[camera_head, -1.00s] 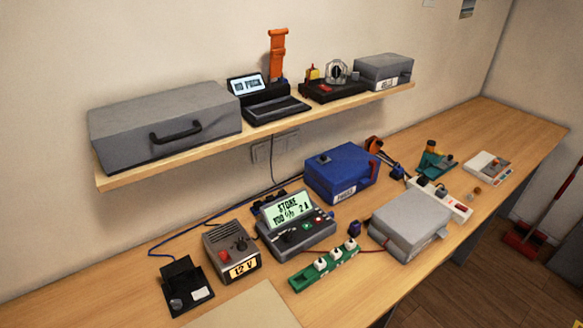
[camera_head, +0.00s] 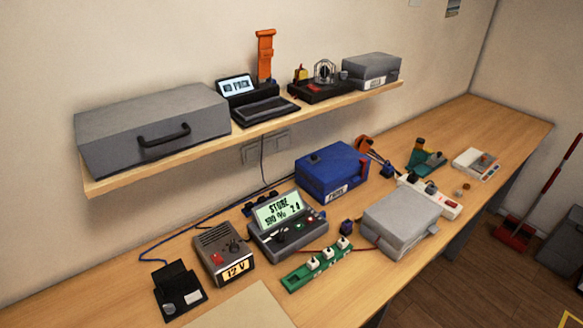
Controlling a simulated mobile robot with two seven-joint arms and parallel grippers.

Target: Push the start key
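A dark grey charger-like unit (camera_head: 288,239) stands on the bench near the middle of the view. Its lit green screen (camera_head: 279,211) reads "STORE" with a line of smaller figures that I cannot read surely. Small keys sit on its sloped front, among them a green key (camera_head: 299,225) and a red key beside it. Which one is the start key is not legible. A dark knob is left of them. Neither of my grippers is in view.
A grey power supply (camera_head: 223,255) showing "12 V" stands left of the unit. A green strip with white plugs (camera_head: 315,266) lies in front. A blue case (camera_head: 328,174) and a grey box (camera_head: 400,222) stand behind and right. A shelf (camera_head: 140,174) overhangs the back.

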